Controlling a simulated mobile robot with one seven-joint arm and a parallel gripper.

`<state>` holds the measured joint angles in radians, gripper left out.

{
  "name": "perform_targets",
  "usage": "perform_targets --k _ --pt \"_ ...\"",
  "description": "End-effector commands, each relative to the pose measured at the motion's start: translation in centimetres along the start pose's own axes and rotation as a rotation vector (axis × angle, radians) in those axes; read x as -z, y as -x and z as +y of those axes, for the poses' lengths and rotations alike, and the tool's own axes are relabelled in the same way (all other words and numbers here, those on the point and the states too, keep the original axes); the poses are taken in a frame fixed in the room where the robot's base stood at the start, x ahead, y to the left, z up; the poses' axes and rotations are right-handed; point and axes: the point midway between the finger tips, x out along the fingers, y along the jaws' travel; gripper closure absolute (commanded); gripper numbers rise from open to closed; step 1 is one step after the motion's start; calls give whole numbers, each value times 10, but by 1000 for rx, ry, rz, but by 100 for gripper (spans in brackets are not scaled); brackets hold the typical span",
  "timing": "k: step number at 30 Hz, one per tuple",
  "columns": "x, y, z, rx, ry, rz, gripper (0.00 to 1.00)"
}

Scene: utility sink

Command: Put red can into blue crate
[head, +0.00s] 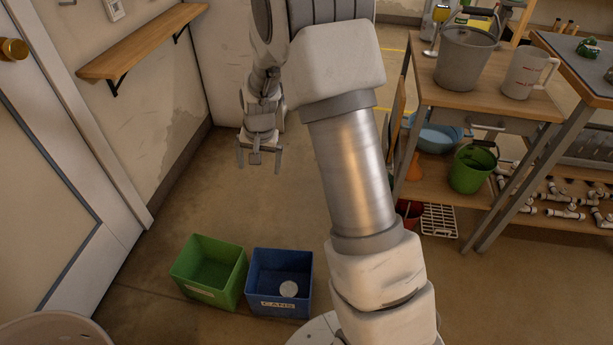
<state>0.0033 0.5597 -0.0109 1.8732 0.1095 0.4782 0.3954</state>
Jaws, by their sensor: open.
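The blue crate (277,304), labelled CANS, stands on the floor at the lower middle of the head view. A pale round disc (289,288) shows inside it. It may be the end of a can, but no red side is visible, so I cannot tell. I see no clear red can elsewhere. My gripper (258,160) is open, pointing down, with nothing visible between its fingers. It is above the floor, well beyond the crate, near the left wall.
A green crate (186,276) stands left of the blue one. A wooden wall shelf (140,42) is at upper left. At right are a workbench with a grey bucket (464,60) and white jug (527,72), and a green bucket (472,170) below. The floor between gripper and crates looks clear.

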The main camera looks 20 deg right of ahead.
Motion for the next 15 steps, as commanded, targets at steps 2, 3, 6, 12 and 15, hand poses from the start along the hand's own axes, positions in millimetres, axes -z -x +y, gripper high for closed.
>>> perform_targets --k 2,3,6,12,15 --pt "-4 34 0 11 32 20 0" --pt "-6 49 0 14 50 27 0" --pt "-16 85 3 22 92 46 0" --pt "-42 150 14 35 175 85 0" --pt "-58 179 22 38 217 106 0"
